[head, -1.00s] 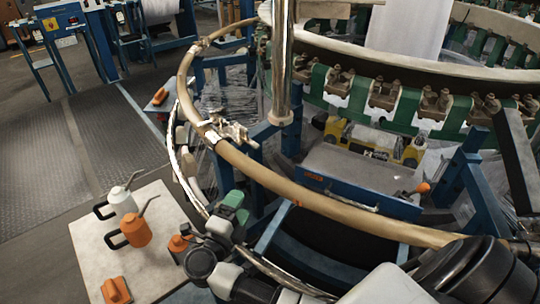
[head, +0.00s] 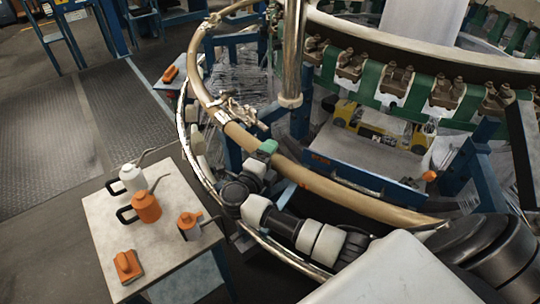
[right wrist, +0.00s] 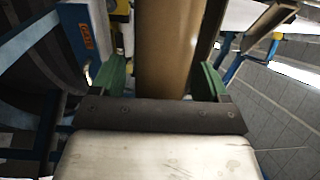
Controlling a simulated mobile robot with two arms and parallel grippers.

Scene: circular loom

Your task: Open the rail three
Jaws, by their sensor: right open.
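A tan curved rail (head: 330,188) runs around the front of the loom, from upper left to lower right. A metal latch-like fitting (head: 238,113) sits on it; I cannot tell which rail is number three. My right gripper (head: 267,147) is at the rail's outer side, just right of the fitting. In the right wrist view my right gripper (right wrist: 161,78) is open, with one green finger on each side of the rail (right wrist: 167,45). Whether the fingers touch the rail is unclear. My left gripper is not in view.
A small table (head: 100,215) at the lower left holds a white oil can (head: 131,179), orange cans (head: 146,207) and an orange block (head: 127,264). A vertical metal post (head: 292,60) stands behind the rail. Open floor (head: 45,145) lies to the left.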

